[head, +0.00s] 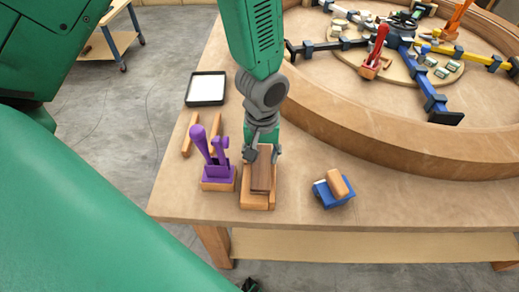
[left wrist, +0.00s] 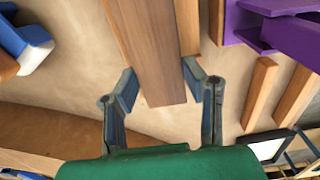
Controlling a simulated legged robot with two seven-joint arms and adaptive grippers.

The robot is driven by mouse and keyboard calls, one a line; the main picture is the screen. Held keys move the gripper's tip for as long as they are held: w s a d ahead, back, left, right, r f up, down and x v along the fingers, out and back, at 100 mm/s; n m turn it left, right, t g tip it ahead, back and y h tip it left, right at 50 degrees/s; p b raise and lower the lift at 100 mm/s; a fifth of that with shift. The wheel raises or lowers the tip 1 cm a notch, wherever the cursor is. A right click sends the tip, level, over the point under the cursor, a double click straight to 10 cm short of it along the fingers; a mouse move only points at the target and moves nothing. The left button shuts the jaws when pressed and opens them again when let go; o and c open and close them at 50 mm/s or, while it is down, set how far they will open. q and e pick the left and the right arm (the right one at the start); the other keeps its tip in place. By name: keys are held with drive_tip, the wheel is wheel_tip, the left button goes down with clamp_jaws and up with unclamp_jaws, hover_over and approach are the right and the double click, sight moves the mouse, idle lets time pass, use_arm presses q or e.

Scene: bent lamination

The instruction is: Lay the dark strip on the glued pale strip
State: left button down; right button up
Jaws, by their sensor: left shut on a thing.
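My left gripper (head: 263,154) reaches down from above and is shut on the dark strip (head: 261,172), a brown wooden piece. In the left wrist view the dark strip (left wrist: 152,50) lies between the two fingers of the gripper (left wrist: 163,92), its near end by the fingertips. The pale strip (head: 257,201) is under and around the dark strip at the table's front part. It also shows beside the dark strip in the left wrist view (left wrist: 188,28). Whether the two strips touch cannot be told. The glue is not visible. My right gripper is not in view.
A purple clamp (head: 218,172) on a wooden block stands close on the left. Two loose wooden pieces (head: 188,136) and a black-rimmed white tray (head: 206,88) lie behind it. A blue holder with a wooden roller (head: 336,188) is on the right. A large curved wooden rim (head: 380,138) fills the back right.

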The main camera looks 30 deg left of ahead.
use_arm(q)
drive_tip(key=shift+d+r, duration=0.1)
drive_tip(key=shift+d, duration=0.45)
drive_tip(key=shift+a, duration=0.6)
drive_tip(key=shift+f, duration=0.2)
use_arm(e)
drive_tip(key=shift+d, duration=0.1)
use_arm(q)
drive_tip(key=shift+a, duration=0.1)
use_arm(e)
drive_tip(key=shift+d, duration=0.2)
use_arm(q)
drive_tip(key=shift+a+f, duration=0.1)
drive_tip(key=shift+a, duration=0.05)
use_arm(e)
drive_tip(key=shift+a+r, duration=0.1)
use_arm(q)
drive_tip(key=shift+c, duration=2)
unclamp_jaws()
